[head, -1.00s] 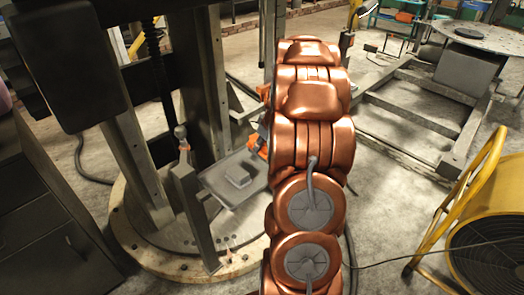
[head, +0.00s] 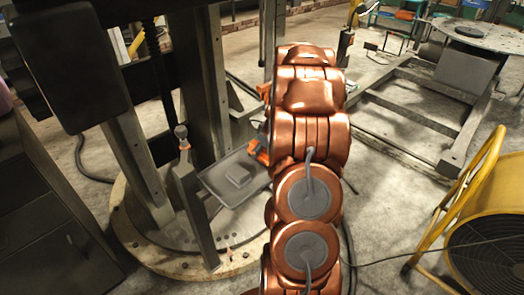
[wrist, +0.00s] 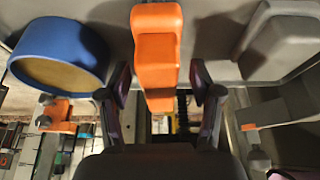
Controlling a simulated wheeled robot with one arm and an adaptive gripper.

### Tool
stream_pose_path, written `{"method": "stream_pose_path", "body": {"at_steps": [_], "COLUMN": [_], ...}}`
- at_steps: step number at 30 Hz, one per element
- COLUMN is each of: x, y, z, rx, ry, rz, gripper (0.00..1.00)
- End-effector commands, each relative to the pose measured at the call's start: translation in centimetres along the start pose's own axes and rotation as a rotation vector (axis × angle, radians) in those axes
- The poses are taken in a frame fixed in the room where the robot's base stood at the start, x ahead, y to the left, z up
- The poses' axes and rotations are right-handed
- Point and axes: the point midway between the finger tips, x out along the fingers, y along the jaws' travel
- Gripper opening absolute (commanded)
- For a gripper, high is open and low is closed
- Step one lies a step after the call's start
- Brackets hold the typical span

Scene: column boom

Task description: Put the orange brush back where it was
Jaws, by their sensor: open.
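The orange brush (wrist: 157,50) shows at the top centre of the wrist view, upright in the picture, against a grey surface (wrist: 212,30). My gripper (wrist: 162,88) is open, with one dark finger on each side of the brush's lower part. A gap shows between each finger and the brush; I cannot tell whether either touches. In the head view my copper arm hides the gripper. A small orange patch (head: 259,150) shows at the arm's left edge by the grey tray (head: 213,179); I cannot tell what it is.
A blue round thing (wrist: 58,52) lies left of the brush and a grey block (wrist: 280,48) right of it in the wrist view. The tray also bears a grey block in the head view (head: 238,175). An upright post (head: 190,195) stands left of the tray. A yellow fan (head: 485,235) stands right.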

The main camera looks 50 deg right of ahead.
Motion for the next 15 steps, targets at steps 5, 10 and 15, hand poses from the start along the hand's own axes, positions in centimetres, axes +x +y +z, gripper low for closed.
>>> {"method": "stream_pose_path", "body": {"at_steps": [5, 10, 15], "x": [-0.5, -2.2, -4.9], "y": [0.0, 0.0, 0.1], "z": [0.0, 0.0, -0.1], "rx": [0.0, 0.0, -0.001], "ry": [0.001, 0.001, 0.004], "rz": [0.0, -0.001, 0.004], "gripper": [0.64, 0.64, 0.64]}}
